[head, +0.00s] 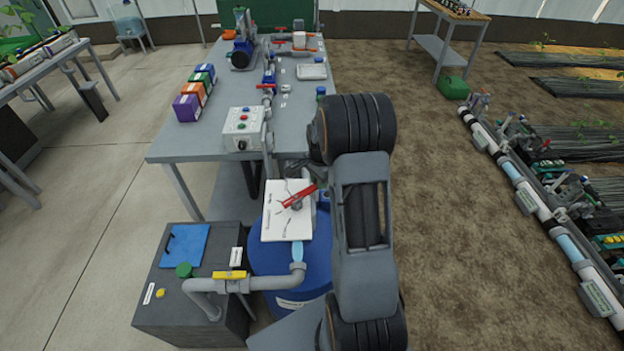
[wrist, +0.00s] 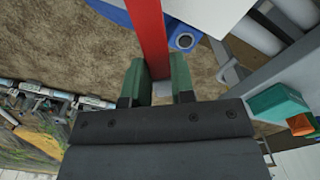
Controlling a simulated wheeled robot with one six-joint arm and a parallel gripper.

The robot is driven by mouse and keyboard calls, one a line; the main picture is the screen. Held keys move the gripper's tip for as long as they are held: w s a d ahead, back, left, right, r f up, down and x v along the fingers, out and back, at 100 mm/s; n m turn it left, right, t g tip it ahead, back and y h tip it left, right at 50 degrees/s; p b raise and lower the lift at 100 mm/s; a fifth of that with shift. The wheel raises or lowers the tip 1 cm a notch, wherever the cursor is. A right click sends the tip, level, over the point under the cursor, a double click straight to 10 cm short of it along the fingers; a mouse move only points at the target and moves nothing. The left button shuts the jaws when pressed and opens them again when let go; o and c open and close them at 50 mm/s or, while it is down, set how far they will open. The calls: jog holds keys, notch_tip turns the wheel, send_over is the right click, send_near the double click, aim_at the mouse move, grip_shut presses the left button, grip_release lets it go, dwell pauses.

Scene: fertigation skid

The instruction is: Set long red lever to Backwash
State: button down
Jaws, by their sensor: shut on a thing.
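The long red lever (head: 299,196) sits over a white label plate (head: 286,228) above the blue barrel (head: 300,275). It slants up to the right across the plate. The plate's printed words are too small to read, so I cannot tell which position the lever points to. In the wrist view, the red lever (wrist: 148,35) runs down between the two green fingers of my gripper (wrist: 158,82), which is shut on its end. In the head view, my arm hides my gripper and the lever's right end.
A grey workbench (head: 180,145) with a control box (head: 243,127) and several coloured boxes stands beyond the plate. A dark tank (head: 185,310) and a grey pipe with a yellow handle (head: 229,275) are at the lower left. Bare soil (head: 450,200) lies to the right.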

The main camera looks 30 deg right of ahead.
jog(key=shift+s+m, duration=0.8)
jog(key=shift+m, duration=0.4)
jog(key=shift+r, duration=0.1)
jog(key=c, duration=1.4)
grip_release()
jog(key=shift+o, duration=1.3)
jog(key=shift+a, duration=0.2)
jog(key=shift+o, duration=0.9)
jog(key=shift+s+d, duration=0.1)
jog(key=shift+d, duration=0.05)
notch_tip(320, 180, up, 14)
jog(key=shift+b, duration=0.35)
